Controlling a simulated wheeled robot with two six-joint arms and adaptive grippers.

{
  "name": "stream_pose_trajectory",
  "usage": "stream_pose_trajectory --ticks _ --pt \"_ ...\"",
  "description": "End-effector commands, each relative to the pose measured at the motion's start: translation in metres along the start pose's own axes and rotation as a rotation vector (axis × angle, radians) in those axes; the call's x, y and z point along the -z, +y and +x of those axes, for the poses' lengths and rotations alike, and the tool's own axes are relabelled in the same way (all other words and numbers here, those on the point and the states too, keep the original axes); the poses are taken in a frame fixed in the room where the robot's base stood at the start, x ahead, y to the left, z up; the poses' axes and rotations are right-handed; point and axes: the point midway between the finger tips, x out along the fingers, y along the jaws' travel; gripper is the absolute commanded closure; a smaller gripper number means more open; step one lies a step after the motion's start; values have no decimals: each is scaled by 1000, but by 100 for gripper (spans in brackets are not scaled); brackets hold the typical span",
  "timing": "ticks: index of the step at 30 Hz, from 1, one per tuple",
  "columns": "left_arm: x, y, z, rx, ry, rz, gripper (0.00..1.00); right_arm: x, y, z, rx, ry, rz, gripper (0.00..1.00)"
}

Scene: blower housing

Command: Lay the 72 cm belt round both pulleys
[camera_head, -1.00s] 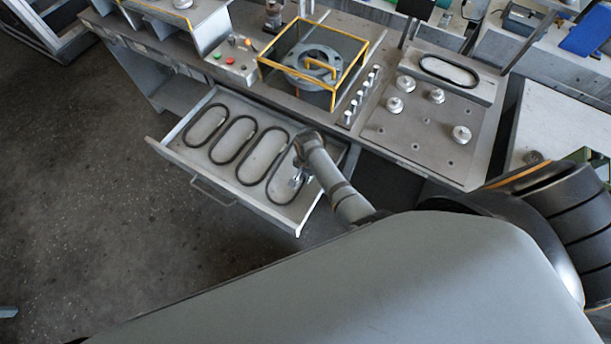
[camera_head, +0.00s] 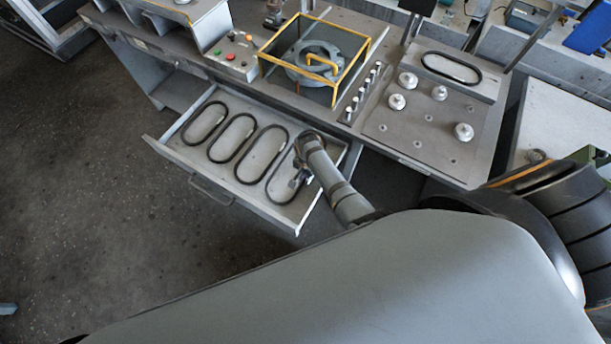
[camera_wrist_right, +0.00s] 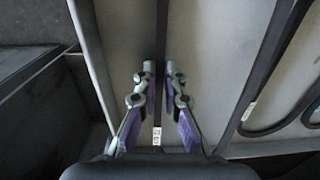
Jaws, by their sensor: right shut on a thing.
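Several black looped belts lie side by side in an open drawer in the head view. The rightmost belt (camera_head: 268,188) is partly hidden by my right gripper (camera_head: 298,182). In the right wrist view the fingers of that gripper (camera_wrist_right: 159,72) are shut on one black strand of the belt (camera_wrist_right: 161,30), low over the drawer floor. A small white label sits on this strand, too small to read surely. Round metal pulley-like discs stand on a grey plate at right, among them one at the front (camera_head: 463,132) and one at the back (camera_head: 408,81). My left gripper is out of view.
The drawer (camera_head: 165,150) has raised walls close around my right gripper. Another black belt (camera_head: 450,68) lies on a raised block behind the plate (camera_head: 425,130). A yellow guard frame (camera_head: 335,97) surrounds a round housing, with a row of small knobs (camera_head: 362,95) beside it.

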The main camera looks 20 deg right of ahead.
Motion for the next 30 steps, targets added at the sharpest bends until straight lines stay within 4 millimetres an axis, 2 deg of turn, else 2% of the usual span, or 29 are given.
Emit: stream_pose_trajectory --ticks 14,30 --pt "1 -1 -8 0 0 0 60 -3 2 -2 -6 -3 -2 100" --pt "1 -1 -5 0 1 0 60 -1 0 1 -1 -1 -1 100"
